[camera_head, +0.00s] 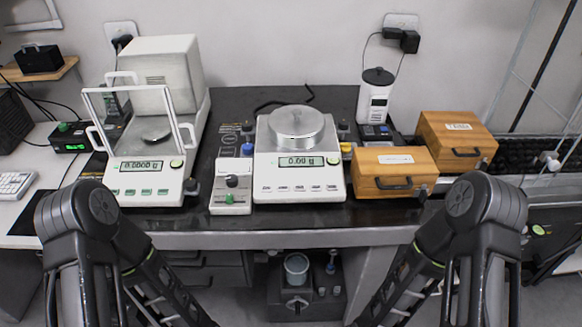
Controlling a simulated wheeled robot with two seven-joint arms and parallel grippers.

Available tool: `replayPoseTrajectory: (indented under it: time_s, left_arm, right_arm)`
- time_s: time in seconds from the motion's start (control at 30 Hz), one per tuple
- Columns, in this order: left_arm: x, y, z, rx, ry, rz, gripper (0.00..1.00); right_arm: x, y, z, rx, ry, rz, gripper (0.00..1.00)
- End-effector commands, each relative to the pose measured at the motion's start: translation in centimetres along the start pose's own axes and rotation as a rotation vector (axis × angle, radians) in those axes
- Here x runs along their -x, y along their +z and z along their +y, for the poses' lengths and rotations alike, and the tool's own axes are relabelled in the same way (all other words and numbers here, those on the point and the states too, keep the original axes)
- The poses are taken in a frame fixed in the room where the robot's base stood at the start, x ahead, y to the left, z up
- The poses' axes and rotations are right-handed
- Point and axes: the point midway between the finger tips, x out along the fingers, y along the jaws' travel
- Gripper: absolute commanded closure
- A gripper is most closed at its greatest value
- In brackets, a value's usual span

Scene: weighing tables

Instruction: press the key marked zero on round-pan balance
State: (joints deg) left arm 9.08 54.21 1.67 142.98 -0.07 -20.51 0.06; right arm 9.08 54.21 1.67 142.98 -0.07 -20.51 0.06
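The round-pan balance (300,184) stands in the middle of the dark bench top. It is white, with a round steel pan (297,125) on top. Its display (302,160) seems to read 0.00 g. A row of small keys (298,188) runs along its front below the display; their markings are too small to read. My two arms show at the lower left and lower right, below and in front of the bench. Their forearms run down out of the picture, and neither gripper shows.
A draft-shield balance (146,180) stands on the left. A small control box (231,188) is just left of the round-pan balance. Two wooden boxes, a near one (378,163) and a far one (434,129), are on the right. The bench's front edge (280,240) lies before the balances.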

Motion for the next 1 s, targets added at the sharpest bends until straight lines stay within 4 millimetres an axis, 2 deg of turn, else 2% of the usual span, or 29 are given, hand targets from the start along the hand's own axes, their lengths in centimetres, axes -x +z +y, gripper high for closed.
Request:
replayPoseTrajectory:
  time_s: [0.23,0.8,1.0]
  left_arm:
    - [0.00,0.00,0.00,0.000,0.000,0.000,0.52]
    - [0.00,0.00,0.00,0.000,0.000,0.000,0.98]
    - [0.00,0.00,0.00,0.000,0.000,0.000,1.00]
  right_arm:
    - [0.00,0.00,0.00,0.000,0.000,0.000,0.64]
    - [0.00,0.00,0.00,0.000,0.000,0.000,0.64]
    - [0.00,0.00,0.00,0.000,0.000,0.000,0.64]
